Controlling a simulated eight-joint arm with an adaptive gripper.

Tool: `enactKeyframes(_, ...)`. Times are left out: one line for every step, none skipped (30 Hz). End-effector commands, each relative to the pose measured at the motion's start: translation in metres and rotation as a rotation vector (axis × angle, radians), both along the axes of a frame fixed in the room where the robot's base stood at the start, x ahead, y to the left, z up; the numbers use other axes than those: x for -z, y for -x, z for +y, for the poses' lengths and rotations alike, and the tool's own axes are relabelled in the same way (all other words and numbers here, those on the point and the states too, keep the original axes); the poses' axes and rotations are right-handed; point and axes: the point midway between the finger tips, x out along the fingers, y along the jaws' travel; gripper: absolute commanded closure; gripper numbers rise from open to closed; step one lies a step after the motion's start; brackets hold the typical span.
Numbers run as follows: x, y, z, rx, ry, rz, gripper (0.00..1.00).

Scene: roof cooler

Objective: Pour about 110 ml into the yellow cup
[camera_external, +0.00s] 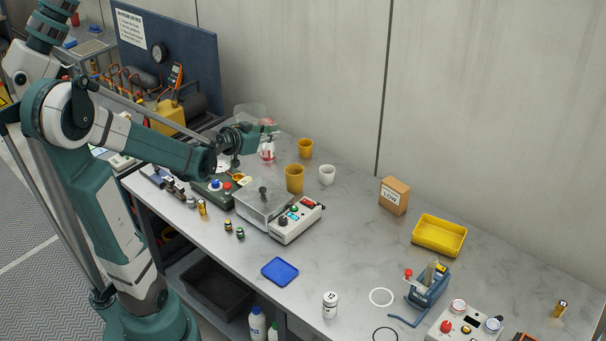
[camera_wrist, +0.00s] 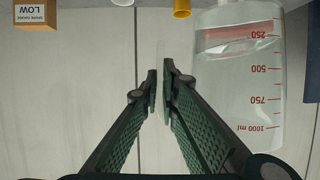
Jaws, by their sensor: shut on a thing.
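A clear jug with red marks up to 1000 ml (camera_wrist: 262,85) fills the right of the wrist view, its lettering upside down there. It looks like the see-through vessel (camera_external: 248,112) raised beside my gripper in the external view. My gripper (camera_wrist: 160,85) is closed on a thin clear strip that appears to be the jug's handle. Two yellow cups stand on the bench: a nearer, larger one (camera_external: 294,179) and a farther, smaller one (camera_external: 305,148). One yellow cup (camera_wrist: 182,8) shows at the wrist view's top edge.
A white cup (camera_external: 327,175) stands right of the yellow cups. A clear item with red (camera_external: 267,151) is below my gripper. A clear-covered device (camera_external: 263,203) stands in front of the cups. A LOW box (camera_external: 394,195) and yellow tray (camera_external: 439,235) are farther right, with bare bench between.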

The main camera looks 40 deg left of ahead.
Motion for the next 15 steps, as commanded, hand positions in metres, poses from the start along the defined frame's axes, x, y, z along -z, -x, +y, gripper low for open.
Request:
enactKeyframes(0.004, -0.001, 0.0, 0.0, 0.0, 0.0, 1.0)
enactKeyframes(0.008, -0.001, 0.0, 0.0, -0.001, 0.0, 1.0)
enactKeyframes(0.013, -0.001, 0.0, 0.0, -0.001, 0.0, 1.0)
enactKeyframes(0.016, -0.001, 0.0, 0.0, -0.001, 0.0, 1.0)
enactKeyframes(0.02, -0.001, 0.0, 0.0, -0.001, 0.0, 1.0)
enactKeyframes(0.024, -0.001, 0.0, 0.0, -0.001, 0.0, 1.0)
enactKeyframes(0.028, -0.001, 0.0, -0.001, -0.001, 0.0, 1.0)
enactKeyframes(0.031, -0.001, 0.0, -0.001, -0.001, 0.0, 1.0)
enactKeyframes(0.035, -0.001, 0.0, -0.001, -0.001, 0.0, 1.0)
enactKeyframes(0.039, -0.001, 0.0, -0.001, -0.001, -0.001, 1.0)
enactKeyframes(0.042, -0.001, 0.0, -0.001, -0.001, -0.001, 1.0)
enactKeyframes(0.046, -0.001, 0.0, -0.001, -0.001, -0.001, 1.0)
enactKeyframes(0.05, -0.001, 0.0, -0.001, -0.001, -0.001, 1.0)
enactKeyframes(0.053, -0.001, 0.0, -0.001, -0.001, -0.001, 1.0)
enactKeyframes(0.057, -0.001, 0.0, -0.001, -0.001, -0.001, 1.0)
